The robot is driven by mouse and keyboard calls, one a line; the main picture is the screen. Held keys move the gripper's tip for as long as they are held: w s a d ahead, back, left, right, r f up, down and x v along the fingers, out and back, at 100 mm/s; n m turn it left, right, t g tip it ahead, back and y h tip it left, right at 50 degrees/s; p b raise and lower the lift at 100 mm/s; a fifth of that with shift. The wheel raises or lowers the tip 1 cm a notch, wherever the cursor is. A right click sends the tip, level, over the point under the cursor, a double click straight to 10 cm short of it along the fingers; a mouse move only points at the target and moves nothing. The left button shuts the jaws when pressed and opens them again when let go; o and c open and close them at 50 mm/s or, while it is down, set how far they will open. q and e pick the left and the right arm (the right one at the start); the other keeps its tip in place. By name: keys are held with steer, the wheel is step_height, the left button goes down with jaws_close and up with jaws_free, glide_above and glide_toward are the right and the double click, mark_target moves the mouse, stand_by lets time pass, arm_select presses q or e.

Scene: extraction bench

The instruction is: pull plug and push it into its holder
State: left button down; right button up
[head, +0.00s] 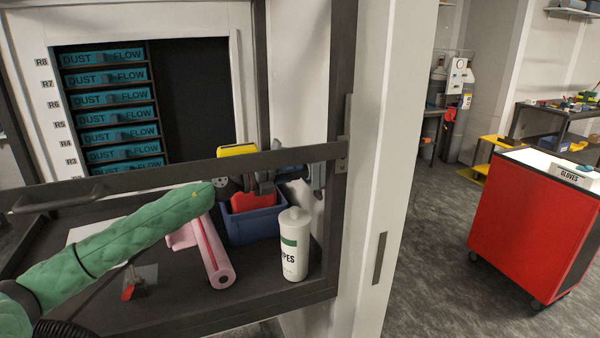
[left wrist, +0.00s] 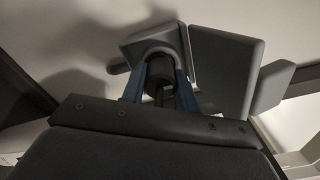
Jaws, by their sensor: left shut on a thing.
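My left gripper (left wrist: 161,92) shows in the left wrist view with its two blue fingers closed on a dark, round plug (left wrist: 160,70). The plug's far end meets a grey, rounded housing (left wrist: 150,42); I cannot tell how deep it sits in it. A larger grey block (left wrist: 228,62) stands just right of the housing. I cannot make out the plug there. My right gripper is out of view.
A dark frame bar (head: 120,178) crosses in front of the bench. Below my gripper are a blue bin (head: 252,228) with red and yellow things, a white wipes canister (head: 294,245) and a pink roll (head: 217,262). A red cart (head: 530,218) stands at the right, with open floor before it.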

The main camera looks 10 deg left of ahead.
arm_select(q)
steer(key=shift+s+a, duration=0.25)
steer(key=shift+a, duration=0.1)
steer(key=shift+b+v, duration=1.15)
steer(key=shift+v, duration=0.95)
